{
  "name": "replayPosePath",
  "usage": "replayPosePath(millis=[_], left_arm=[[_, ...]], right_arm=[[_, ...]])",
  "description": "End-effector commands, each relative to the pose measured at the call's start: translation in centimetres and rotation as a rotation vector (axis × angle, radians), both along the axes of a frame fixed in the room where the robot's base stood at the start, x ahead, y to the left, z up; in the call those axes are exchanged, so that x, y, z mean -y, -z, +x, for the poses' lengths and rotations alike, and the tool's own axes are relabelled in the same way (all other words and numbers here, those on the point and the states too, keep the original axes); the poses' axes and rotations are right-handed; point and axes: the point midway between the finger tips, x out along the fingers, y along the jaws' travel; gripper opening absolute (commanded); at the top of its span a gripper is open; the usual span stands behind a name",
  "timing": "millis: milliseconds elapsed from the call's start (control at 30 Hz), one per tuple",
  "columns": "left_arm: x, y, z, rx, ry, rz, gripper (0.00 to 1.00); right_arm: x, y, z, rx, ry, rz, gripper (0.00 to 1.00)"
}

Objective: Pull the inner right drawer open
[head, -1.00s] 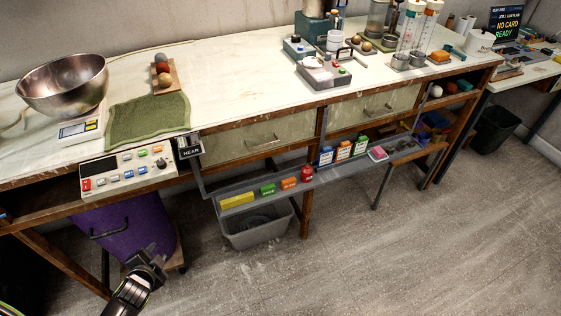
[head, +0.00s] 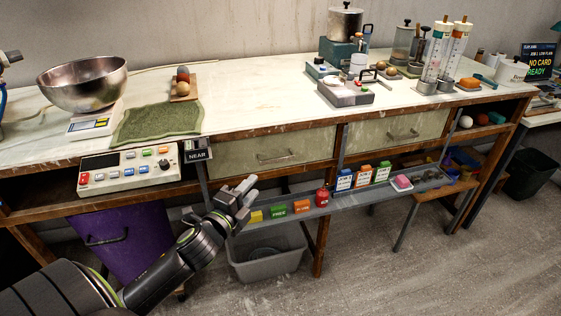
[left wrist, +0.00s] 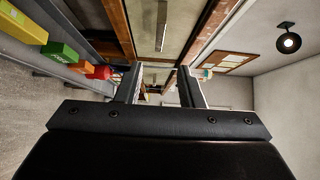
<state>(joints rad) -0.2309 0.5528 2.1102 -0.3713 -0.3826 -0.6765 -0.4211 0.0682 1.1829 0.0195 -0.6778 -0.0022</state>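Two pale drawers sit side by side under the white worktop, the left drawer (head: 262,147) and the right drawer (head: 385,136). Each has a bar handle, the left handle (head: 278,157) and the right handle (head: 404,135). Both fronts look flush with the bench frame. My left gripper (head: 245,193) is in front of and below the left drawer, near the left end of the shelf. In the left wrist view the gripper's two fingers (left wrist: 159,70) stand apart with nothing between them. A drawer front (left wrist: 172,40) with a handle (left wrist: 161,24) lies ahead. My right gripper is not in view.
A narrow grey shelf (head: 330,207) below the drawers holds colored blocks, a red item (head: 322,197) and small boxes. A control panel (head: 130,170) and a NEAR sign (head: 197,153) are left of the drawers. A grey bin (head: 265,262) and purple barrel (head: 125,235) stand below.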

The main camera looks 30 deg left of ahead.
Motion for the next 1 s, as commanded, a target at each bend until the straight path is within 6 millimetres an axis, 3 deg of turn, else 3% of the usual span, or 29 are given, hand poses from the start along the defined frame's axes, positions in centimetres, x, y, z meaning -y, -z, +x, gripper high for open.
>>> replayPosePath(millis=[600,800,1000], left_arm=[[-0.8,0.0,11.3,0.000,0.000,-0.003,0.35],[-1.0,0.1,13.3,-0.001,0.000,-0.002,0.35],[-1.1,0.1,13.9,-0.001,0.001,-0.002,0.35]], right_arm=[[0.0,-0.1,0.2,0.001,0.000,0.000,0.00],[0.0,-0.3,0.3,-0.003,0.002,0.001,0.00],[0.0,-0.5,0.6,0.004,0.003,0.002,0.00]])
